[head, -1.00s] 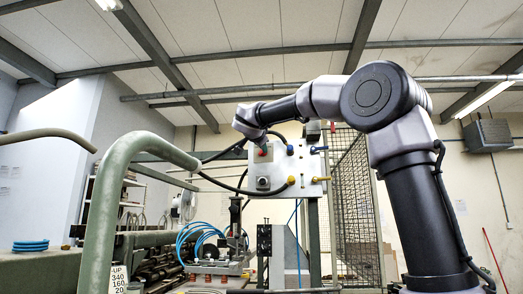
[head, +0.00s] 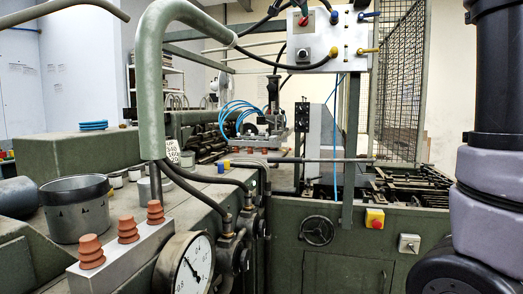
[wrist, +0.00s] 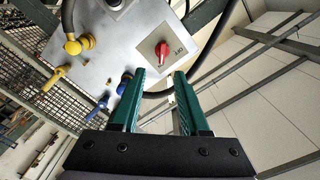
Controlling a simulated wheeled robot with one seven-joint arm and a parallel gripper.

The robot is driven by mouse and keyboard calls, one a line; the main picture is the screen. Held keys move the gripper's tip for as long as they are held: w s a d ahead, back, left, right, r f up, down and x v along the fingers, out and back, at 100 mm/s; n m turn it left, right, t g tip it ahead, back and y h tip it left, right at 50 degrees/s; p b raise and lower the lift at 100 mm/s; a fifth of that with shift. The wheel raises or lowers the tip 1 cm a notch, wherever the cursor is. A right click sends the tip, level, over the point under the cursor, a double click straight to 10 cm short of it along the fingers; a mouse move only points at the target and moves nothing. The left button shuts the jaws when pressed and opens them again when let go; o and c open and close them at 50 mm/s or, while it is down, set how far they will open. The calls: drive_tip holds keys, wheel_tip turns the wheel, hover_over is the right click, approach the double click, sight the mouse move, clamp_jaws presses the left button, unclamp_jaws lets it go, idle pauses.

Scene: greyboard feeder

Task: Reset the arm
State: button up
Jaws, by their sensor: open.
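My gripper (wrist: 160,100) shows in the wrist view. Its two green fingers are apart, with nothing between them. Beyond the fingertips is a pale control panel (wrist: 112,40) with a red rotary knob (wrist: 163,51); the fingers look clear of the knob. In the head view the panel (head: 345,35) is at the top, partly cut by the picture's edge.
Yellow and blue levers stick out of the panel, with black hoses near it. A mesh guard (head: 402,85) stands to its right. A green bent pipe (head: 151,85), a pressure gauge (head: 187,268) and a grey pot (head: 76,210) are at the left. A red button (head: 375,218) is below.

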drive_tip(key=s+d+f+n+g+y, duration=0.1)
drive_tip(key=s+d+f+n+g, duration=0.1)
drive_tip(key=s+d+f, duration=0.35)
drive_tip(key=s+d+f+n+g+y, duration=0.1)
drive_tip(key=s+d+f+g, duration=0.15)
drive_tip(key=f, duration=0.65)
drive_tip(key=s+d+f+n+g+y, duration=0.1)
drive_tip(key=s+d+f+n+g, duration=0.15)
drive_tip(key=s+d+f, duration=0.4)
drive_tip(key=s+a+f+n+g+y, duration=0.1)
drive_tip(key=s+a+f+y, duration=0.1)
drive_tip(key=s+f, duration=0.5)
drive_tip(key=s+a+f+n+g+y, duration=0.1)
drive_tip(key=s+a+f+n+y, duration=0.1)
drive_tip(key=s+f, duration=0.5)
wheel_tip(320, 180, down, 5)
drive_tip(key=shift+s+a+r+g+y, duration=0.1)
drive_tip(key=shift+s+a+g+y, duration=0.25)
drive_tip(key=shift+a, duration=0.3)
